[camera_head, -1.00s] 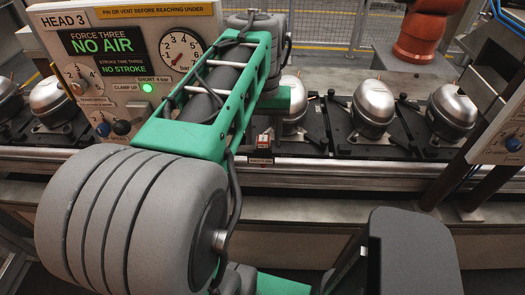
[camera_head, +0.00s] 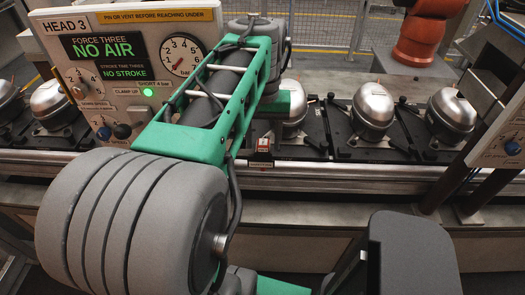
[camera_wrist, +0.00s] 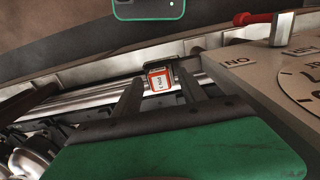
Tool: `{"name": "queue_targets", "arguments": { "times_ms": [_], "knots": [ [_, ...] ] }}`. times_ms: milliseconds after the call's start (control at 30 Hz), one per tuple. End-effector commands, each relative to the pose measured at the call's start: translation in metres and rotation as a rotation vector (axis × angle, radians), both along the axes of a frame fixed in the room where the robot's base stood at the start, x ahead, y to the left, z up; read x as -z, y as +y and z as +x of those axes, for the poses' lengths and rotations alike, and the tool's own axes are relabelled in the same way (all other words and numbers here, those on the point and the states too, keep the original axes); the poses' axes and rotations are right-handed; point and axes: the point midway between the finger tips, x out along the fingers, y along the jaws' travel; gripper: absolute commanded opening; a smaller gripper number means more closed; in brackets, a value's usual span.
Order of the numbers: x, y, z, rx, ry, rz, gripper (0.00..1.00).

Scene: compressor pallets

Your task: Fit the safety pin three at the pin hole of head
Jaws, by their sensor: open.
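My gripper (camera_wrist: 158,88) shows in the wrist view as two dark fingers reaching out from a green body, open. A small tag with a red and white face (camera_wrist: 160,80) and dark sides shows between and beyond the fingertips; I cannot tell whether they touch it. The same kind of tag (camera_head: 263,144) shows in the camera_head view by the front rail, below my arm. A red handle (camera_wrist: 250,18) beside a metal block shows in the wrist view at the upper right. The HEAD 3 panel (camera_head: 190,17) stands at the left. In the camera_head view my arm hides the gripper. No pin hole is clearly visible.
Silver compressors (camera_head: 373,105) stand on dark pallets along the line behind the metal rail (camera_head: 350,178). An orange robot arm (camera_head: 416,38) is at the back right. Another control panel (camera_head: 506,135) stands at the right edge. The panel reads NO AIR, with a green lamp lit.

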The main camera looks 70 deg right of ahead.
Motion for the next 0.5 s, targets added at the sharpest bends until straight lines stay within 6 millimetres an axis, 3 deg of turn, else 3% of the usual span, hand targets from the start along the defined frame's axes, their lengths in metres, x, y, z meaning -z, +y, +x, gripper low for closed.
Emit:
{"name": "queue_targets", "arguments": {
  "times_ms": [167,500],
  "knots": [
    [-0.0001,0.0,0.0,0.0,0.0,0.0,0.48],
    [-0.0001,-0.0001,0.0,0.0,0.0,0.0,0.2]
  ]
}}
